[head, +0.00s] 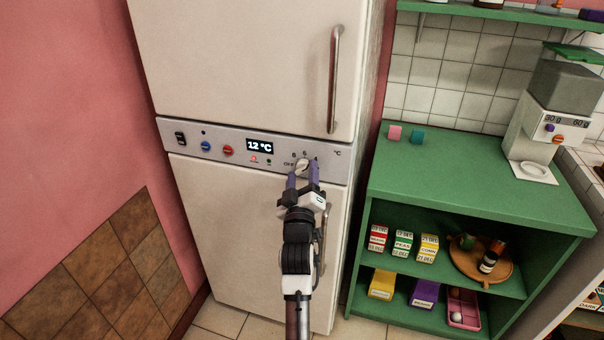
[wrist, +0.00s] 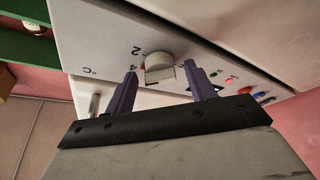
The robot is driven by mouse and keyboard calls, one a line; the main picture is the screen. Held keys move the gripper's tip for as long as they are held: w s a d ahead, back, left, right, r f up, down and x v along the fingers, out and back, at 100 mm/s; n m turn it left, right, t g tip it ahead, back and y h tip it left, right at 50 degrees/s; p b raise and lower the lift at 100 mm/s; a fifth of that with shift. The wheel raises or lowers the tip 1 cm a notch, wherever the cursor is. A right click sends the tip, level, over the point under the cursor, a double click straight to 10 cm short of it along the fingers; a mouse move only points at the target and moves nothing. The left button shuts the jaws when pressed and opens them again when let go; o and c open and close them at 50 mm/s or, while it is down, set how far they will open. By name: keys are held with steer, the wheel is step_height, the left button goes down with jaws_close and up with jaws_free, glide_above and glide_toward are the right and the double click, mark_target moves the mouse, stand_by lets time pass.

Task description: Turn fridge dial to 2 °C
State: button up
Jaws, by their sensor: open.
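The fridge (head: 240,60) is cream with a grey control strip (head: 228,148) between its two doors. The display (head: 260,146) reads 12 °C. My gripper (head: 304,174) is open, its purple fingers on either side of the dial. In the wrist view my gripper (wrist: 160,80) shows gaps beside the dial; contact is not visible.
A blue knob (head: 206,146), a red knob (head: 228,151) and a black switch (head: 181,139) are left on the strip. Long handles (head: 334,80) stick out from the doors. A green shelf unit (head: 470,180) with boxes stands to the right. A pink wall is left.

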steer(key=shift+c, duration=0.4)
steer(key=c, duration=0.9)
steer(key=shift+f, duration=0.1)
steer(key=shift+f+b, duration=0.1)
steer(key=shift+b, duration=0.45)
